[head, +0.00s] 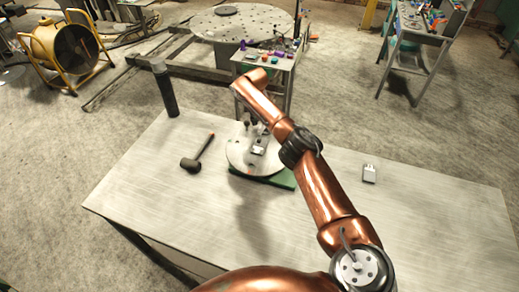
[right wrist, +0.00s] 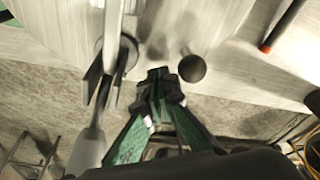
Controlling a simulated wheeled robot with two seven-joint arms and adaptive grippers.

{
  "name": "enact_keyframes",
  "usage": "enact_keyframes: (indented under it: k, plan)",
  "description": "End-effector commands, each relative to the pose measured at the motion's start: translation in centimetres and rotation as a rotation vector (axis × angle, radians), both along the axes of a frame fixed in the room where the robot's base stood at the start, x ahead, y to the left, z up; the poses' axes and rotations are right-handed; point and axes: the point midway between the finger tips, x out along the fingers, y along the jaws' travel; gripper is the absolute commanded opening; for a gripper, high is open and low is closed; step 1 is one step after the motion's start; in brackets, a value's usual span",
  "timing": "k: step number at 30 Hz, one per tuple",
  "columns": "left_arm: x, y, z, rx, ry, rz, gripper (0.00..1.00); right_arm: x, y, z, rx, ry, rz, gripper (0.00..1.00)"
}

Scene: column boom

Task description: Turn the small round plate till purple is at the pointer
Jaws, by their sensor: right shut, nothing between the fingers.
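The small round plate (head: 240,158), grey, sits on a green base (head: 283,180) on the table. My right arm reaches over it from the lower right and hides part of it. Small dark upright pegs (head: 247,123) show near its far side. In the right wrist view my right gripper (right wrist: 160,75) is shut and empty, its green fingers together. A dark round post (right wrist: 192,68) stands just beside the fingertips, apart from them in the picture. I cannot make out the purple mark or the pointer. My left gripper is not in view.
A black mallet (head: 190,164) lies left of the plate; a dark cylinder (head: 165,90) stands at the table's far left corner. A small white block (head: 369,173) lies to the right. The table's (head: 440,220) right side is mostly clear.

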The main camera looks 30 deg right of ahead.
Motion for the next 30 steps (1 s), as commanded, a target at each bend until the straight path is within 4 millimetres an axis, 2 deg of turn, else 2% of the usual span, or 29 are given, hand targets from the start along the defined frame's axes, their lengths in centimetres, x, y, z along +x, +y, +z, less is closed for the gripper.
enact_keyframes:
  k: [17,30]
  plan:
    - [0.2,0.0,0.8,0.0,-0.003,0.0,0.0,-0.4,-1.1,0.3,-0.001,0.0,0.0,0.0]
    - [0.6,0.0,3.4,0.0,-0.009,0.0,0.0,-0.4,-1.1,4.2,0.0,-0.001,-0.002,0.0]
